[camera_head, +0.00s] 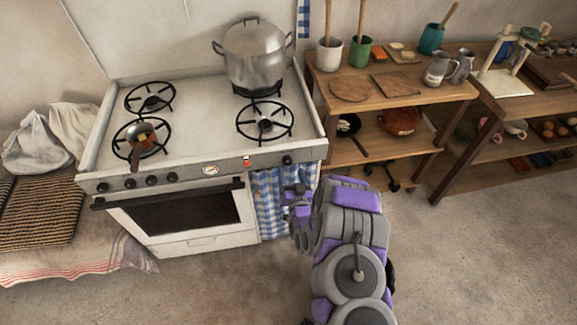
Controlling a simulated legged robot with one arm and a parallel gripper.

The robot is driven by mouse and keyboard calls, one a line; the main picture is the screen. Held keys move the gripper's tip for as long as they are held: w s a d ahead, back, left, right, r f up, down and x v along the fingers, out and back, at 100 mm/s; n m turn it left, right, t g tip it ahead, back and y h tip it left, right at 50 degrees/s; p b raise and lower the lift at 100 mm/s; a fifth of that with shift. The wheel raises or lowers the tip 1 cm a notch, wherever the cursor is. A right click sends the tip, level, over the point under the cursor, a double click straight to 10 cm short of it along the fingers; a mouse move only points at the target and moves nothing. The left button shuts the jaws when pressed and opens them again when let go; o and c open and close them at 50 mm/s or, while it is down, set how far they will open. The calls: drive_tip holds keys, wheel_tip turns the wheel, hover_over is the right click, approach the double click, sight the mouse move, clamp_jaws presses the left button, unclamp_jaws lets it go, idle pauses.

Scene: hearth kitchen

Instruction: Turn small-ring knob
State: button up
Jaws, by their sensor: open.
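A white stove (190,110) stands against the wall, with dark round knobs along its front panel. Several knobs (130,183) sit in a row at the left of the panel. One lone knob (287,160) sits at the right end. I cannot tell which one is the small-ring knob, as no labels are readable. My gripper (292,192) is open, in front of the stove's right side, below the lone knob and apart from it in the picture. My purple and grey arm hides part of the gripper.
A large pot (256,60) stands on the back right burner, and a ladle (140,140) lies on the front left one. A checked cloth (270,205) hangs below the panel. Wooden shelves (400,95) stand at the right. The floor in front is clear.

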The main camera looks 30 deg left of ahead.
sight(288, 163)
drive_tip(key=shift+b+x, duration=0.65)
drive_tip(key=shift+x, duration=2)
drive_tip(key=shift+c, duration=0.3)
drive_tip(key=c, duration=1)
